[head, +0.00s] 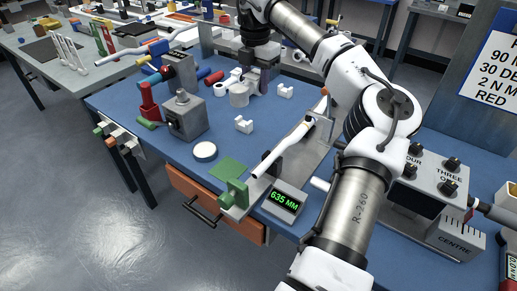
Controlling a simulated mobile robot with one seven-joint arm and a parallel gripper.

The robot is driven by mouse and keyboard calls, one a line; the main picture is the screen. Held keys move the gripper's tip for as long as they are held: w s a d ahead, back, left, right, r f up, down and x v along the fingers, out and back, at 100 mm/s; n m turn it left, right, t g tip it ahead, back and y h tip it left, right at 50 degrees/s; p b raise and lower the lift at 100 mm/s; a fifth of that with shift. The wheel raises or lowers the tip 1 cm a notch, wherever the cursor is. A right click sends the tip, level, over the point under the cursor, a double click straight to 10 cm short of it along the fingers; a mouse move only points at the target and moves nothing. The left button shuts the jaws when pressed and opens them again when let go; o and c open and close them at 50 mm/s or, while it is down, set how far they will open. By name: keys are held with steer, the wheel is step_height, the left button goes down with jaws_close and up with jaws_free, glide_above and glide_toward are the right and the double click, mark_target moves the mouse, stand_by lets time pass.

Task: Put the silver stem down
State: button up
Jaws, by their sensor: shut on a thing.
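My gripper (260,83) is at the top middle of the head view, pointing down low over the far part of the blue workbench (222,152). It is shut on the silver stem, of which little can be made out between the dark fingers. White ring-shaped and notched pieces (239,96) stand right beside the fingertips. I cannot tell whether the stem touches the bench or these pieces.
A white tube (283,148) lies along a metal fixture, near a green clamp (235,194) and a display reading 635 MM (285,201). A grey vise-like block (183,117) stands left. Small white V-blocks (244,125) stand on the bench. A knobbed box (432,172) is right.

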mark_target(256, 148)
step_height(256, 148, down, 20)
steer(key=p, duration=0.3)
steer(key=shift+r, duration=0.25)
steer(key=shift+f, duration=0.15)
steer(key=o, duration=1.1)
step_height(256, 148, up, 12)
steer(key=b, duration=0.2)
steer(key=shift+r+b, duration=0.2)
steer(key=shift+b, duration=0.15)
